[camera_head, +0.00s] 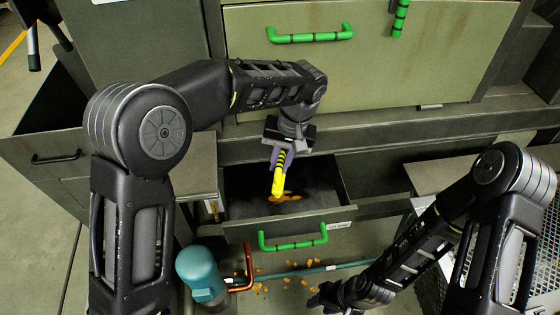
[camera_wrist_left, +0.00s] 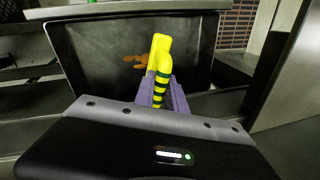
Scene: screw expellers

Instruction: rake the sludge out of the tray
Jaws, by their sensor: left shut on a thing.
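My left gripper (camera_head: 281,158) is shut on a yellow rake (camera_head: 278,182) with black stripes on its handle. The rake points down over the open tray (camera_head: 240,209), a dark drawer with a green front handle. Orange-brown sludge (camera_head: 286,197) lies on the tray floor, just beside the rake's lower end in the head view. In the left wrist view the rake (camera_wrist_left: 159,62) stands between the purple fingers, and the sludge (camera_wrist_left: 133,61) shows beyond it. I cannot tell whether the rake touches the sludge. My right gripper (camera_head: 322,298) is low at the right; its fingers are unclear.
Orange crumbs (camera_head: 285,283) lie scattered on the floor before the tray. A teal motor (camera_head: 201,272) with a copper-coloured pipe stands at the front left. A metal mesh platform (camera_head: 431,282) is at the right. The green-handled cabinet panel (camera_head: 365,60) rises behind the tray.

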